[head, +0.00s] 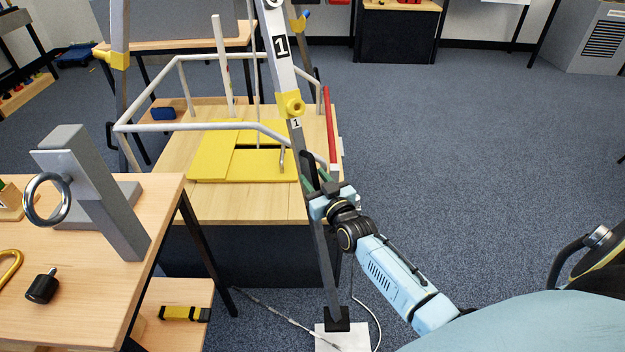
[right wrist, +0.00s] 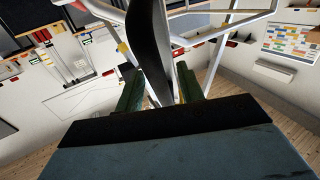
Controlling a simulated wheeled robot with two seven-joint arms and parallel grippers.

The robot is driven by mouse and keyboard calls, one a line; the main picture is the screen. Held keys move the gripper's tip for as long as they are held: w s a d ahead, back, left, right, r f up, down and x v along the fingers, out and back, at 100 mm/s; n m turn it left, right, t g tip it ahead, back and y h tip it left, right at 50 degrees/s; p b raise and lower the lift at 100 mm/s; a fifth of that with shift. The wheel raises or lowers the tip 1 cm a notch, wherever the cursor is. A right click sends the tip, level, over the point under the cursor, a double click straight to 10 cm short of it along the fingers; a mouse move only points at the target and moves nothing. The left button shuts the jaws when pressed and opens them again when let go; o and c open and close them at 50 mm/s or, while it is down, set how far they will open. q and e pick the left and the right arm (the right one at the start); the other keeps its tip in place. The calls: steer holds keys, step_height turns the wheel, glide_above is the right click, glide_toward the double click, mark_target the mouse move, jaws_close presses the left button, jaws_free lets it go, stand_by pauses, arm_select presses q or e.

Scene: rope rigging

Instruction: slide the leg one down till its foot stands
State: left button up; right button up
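Leg one (head: 279,48) is a tilted grey metal leg with "1" labels and a yellow collar (head: 291,106) partway down. Its thinner dark lower part (head: 325,262) runs to a black foot (head: 337,319) over a white plate (head: 341,340) on the floor; I cannot tell whether the foot touches it. My right gripper (head: 315,184) is around the lower part, below the collar. In the right wrist view the dark leg (right wrist: 151,45) passes between the green fingers (right wrist: 160,92), which look closed on it. My left gripper is out of view.
A wooden platform (head: 250,205) with yellow panels (head: 212,165) and a white rail (head: 200,127) stands behind the leg. A wooden table (head: 75,310) at left holds a grey stand with a ring (head: 47,200). A thin line lies near the plate.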

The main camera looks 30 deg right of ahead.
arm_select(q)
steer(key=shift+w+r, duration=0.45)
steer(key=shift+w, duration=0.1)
arm_select(e)
steer(key=shift+w+d, duration=0.1)
steer(key=shift+w, duration=0.65)
